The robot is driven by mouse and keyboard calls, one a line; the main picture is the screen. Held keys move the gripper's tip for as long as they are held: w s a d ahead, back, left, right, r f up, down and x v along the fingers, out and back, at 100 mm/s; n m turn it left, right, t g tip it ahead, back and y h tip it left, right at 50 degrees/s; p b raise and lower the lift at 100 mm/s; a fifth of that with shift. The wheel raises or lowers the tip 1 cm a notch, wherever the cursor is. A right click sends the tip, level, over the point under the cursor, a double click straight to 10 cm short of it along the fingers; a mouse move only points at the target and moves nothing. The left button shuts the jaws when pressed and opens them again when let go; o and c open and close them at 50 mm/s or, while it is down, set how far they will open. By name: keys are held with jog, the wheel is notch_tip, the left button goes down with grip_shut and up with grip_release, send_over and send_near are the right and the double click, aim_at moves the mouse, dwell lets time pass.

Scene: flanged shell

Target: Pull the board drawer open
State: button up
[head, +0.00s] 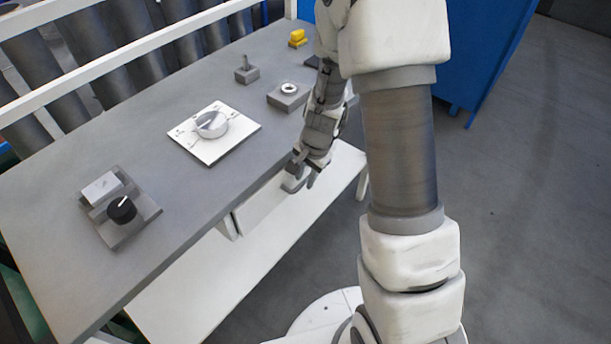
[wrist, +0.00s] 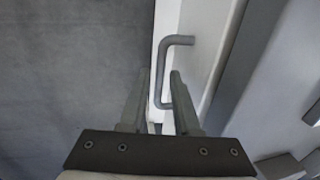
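The board drawer (head: 262,208) is a white box front under the grey tabletop; in the head view it looks shut or nearly so, but I cannot tell exactly. In the wrist view the white drawer face (wrist: 208,62) carries a grey U-shaped bar handle (wrist: 160,62). My gripper (head: 301,180) is at the drawer's right part, below the table edge. In the wrist view my gripper (wrist: 161,76) is open, with one finger on each side of the handle's long bar. I cannot tell whether a finger touches it. In the head view the gripper hides most of the handle.
The grey tabletop (head: 60,220) carries a white dial plate (head: 213,150), a black knob unit (head: 121,210), small grey blocks (head: 288,95) and a yellow piece (head: 297,37). A white lower shelf (head: 190,298) lies under the drawer. Floor (head: 530,220) to the right is clear.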

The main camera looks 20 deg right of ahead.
grip_shut()
dwell(1.1)
